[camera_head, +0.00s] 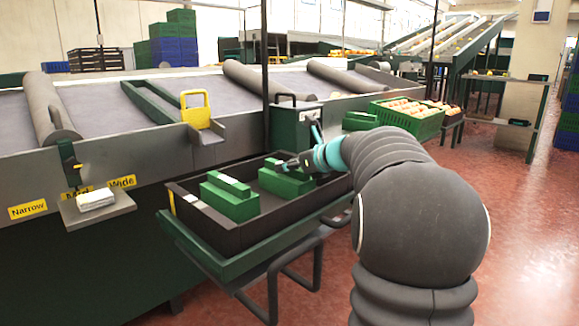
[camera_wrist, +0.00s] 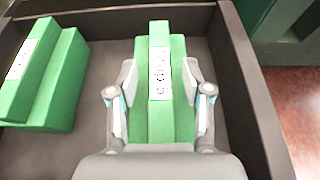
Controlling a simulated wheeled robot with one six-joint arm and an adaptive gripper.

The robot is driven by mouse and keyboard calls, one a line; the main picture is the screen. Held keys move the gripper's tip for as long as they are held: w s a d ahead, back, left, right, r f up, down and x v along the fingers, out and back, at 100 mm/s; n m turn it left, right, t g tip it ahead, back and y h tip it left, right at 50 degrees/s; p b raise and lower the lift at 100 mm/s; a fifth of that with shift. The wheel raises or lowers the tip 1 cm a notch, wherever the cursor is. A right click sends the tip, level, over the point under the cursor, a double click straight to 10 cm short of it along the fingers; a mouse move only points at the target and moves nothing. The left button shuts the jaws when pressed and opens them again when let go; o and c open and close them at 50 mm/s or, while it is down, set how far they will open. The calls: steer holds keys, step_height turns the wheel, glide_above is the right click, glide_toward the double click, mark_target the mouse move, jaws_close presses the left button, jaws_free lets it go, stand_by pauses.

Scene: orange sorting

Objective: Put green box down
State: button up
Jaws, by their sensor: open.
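A green box (camera_wrist: 164,119) with a white printed label stands in a dark tray, between the two fingers of my gripper (camera_wrist: 159,100) in the wrist view. The fingers are open beside it, one on each side; whether they touch it I cannot tell. In the head view the same green box (camera_head: 286,182) sits at the right part of the dark tray (camera_head: 240,237), with my gripper (camera_head: 283,165) at its top. A second green box (camera_head: 230,200) stands to its left in the tray; it also shows at the left in the wrist view (camera_wrist: 45,85).
The tray rests on a green-edged stand (camera_head: 225,265) beside the conveyor. A green crate of oranges (camera_head: 408,127) stands to the right, with another green box (camera_head: 360,121) near it. A yellow handle (camera_head: 196,110) and small shelf (camera_head: 97,207) are on the left. Red floor lies right.

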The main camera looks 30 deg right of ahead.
steer(key=p+v, duration=0.1)
steer(key=v, duration=1.1)
